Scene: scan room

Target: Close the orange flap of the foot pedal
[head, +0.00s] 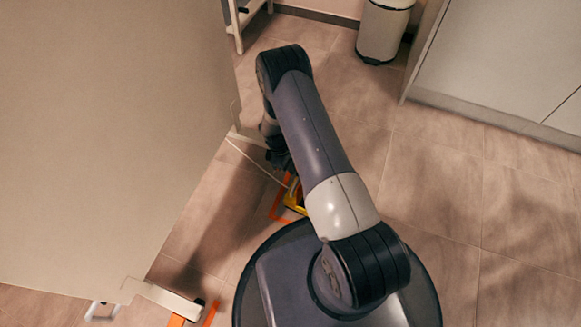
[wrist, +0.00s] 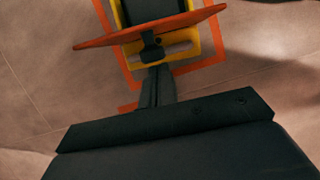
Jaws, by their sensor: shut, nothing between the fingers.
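The foot pedal has a yellow body (head: 292,199) and sits on the floor in the head view, partly hidden by my arm. In the wrist view its yellow frame (wrist: 192,44) surrounds a black inner part (wrist: 150,11). The orange flap (wrist: 105,37) stands raised, seen almost edge-on as a thin slanted strip across the pedal. My gripper (wrist: 153,72) is shut and empty. Its fingers point at the pedal, with the tips close to the flap's middle; I cannot tell whether they touch it. In the head view the gripper is a dark shape mostly hidden by my arm.
Orange floor tape (head: 277,210) outlines the pedal's spot. A large beige panel (head: 100,120) fills the left, with a cable (head: 253,162) running from it toward the pedal. A bin (head: 382,30) and white cabinets (head: 500,60) stand at the back. The tiled floor at right is clear.

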